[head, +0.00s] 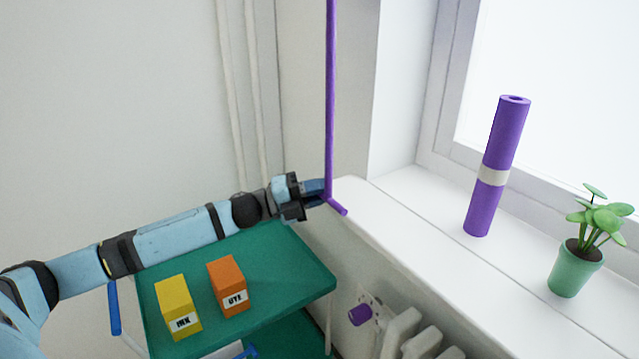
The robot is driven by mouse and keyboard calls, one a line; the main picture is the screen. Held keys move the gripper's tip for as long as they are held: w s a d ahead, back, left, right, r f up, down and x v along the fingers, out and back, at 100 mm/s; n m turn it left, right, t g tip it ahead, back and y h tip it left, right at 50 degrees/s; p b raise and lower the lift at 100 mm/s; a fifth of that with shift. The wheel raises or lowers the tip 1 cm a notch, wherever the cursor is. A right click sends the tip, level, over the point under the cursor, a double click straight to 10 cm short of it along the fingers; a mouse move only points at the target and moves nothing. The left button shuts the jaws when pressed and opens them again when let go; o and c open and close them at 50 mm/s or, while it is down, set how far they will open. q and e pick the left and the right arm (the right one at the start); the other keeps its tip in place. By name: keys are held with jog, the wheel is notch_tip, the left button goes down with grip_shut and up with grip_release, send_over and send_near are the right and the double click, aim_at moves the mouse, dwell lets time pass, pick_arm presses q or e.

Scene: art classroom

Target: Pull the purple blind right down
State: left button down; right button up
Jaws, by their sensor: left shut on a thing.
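A thin purple rod (330,90) hangs down from above the top edge of the head view, in front of the wall beside the window. At its lower end is a short purple crossbar handle (338,207). My left gripper (316,194) reaches in from the left and is shut on the handle at the rod's foot. The fingers partly hide the handle. The blind's cloth is not in view, and the window pane in view is uncovered. My right gripper is not in view.
A purple roll with a pale band (482,206) stands on the white windowsill (415,225), with a potted plant (575,272) to its right. Below are a radiator (400,330) with a purple knob (359,315) and a green trolley (285,265) holding yellow (177,300) and orange (226,280) boxes.

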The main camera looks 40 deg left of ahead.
pick_arm(q)
jog(key=shift+f, duration=0.2)
jog(key=c, duration=1.1)
grip_release()
jog(key=v, duration=1.4)
jog(key=shift+p, duration=0.35)
